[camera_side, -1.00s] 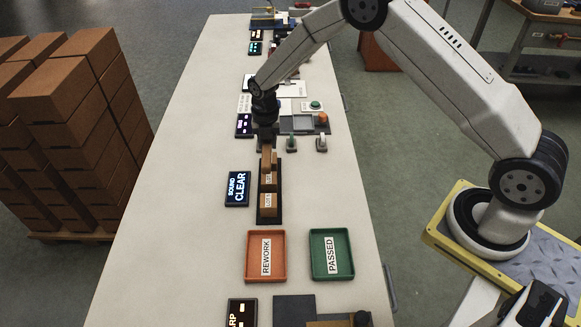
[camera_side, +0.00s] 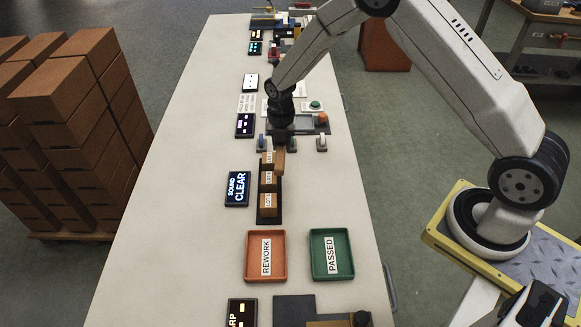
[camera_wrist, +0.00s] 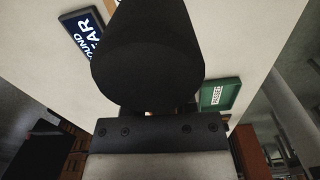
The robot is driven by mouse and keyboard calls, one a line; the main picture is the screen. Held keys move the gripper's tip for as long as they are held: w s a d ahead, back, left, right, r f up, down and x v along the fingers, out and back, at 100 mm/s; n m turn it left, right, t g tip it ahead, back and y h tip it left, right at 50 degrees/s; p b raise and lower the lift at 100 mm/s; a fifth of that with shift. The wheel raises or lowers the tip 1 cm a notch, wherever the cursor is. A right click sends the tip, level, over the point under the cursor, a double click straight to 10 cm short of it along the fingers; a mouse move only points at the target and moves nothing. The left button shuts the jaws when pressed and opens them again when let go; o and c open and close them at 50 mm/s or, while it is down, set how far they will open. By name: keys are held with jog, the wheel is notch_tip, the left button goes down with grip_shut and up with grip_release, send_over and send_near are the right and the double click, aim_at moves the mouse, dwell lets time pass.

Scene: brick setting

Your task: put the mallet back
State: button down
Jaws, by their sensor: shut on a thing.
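My gripper (camera_side: 281,139) is above the far end of the row of labelled bricks in the side view. It is shut on the mallet, whose brown part (camera_side: 279,164) shows below the jaws, just right of the far brick. The jaws and arm hide the rest of it. Brown bricks (camera_side: 267,181) with white labels stand in a line on a dark tray (camera_side: 268,221). In the wrist view a large dark cylinder fills the middle and hides the jaws; I cannot tell whether it belongs to the mallet.
Small stands, one blue-topped (camera_side: 262,141) and one grey (camera_side: 321,143), flank my gripper. A display reading SOUND CLEAR (camera_side: 237,188) is left of the bricks. An orange REWORK tray (camera_side: 265,274) and a green PASSED tray (camera_side: 347,268) lie nearer. The left side of the table (camera_side: 180,200) is bare.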

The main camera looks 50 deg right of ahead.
jog(key=s+d+m, duration=0.2)
jog(key=s+d, duration=0.1)
jog(key=s, duration=0.7)
jog(key=s+d+r+m, duration=0.1)
jog(key=s+d, duration=0.2)
jog(key=s, duration=0.7)
jog(key=shift+r+m, duration=0.15)
jog(key=shift+m, duration=0.25)
jog(key=shift+w, duration=0.15)
jog(key=w+f, duration=0.2)
jog(key=w, duration=0.2)
jog(key=w+d+f, duration=0.1)
jog(key=w+f, duration=0.2)
jog(key=w, duration=0.1)
jog(key=w+d+f, duration=0.1)
jog(key=w+f, duration=0.2)
jog(key=w, duration=0.1)
jog(key=shift+w+f, duration=0.15)
jog(key=shift+f, duration=0.05)
jog(key=shift+w+f, duration=0.45)
jog(key=shift+f, duration=0.05)
jog(key=shift+w+d+f, duration=0.1)
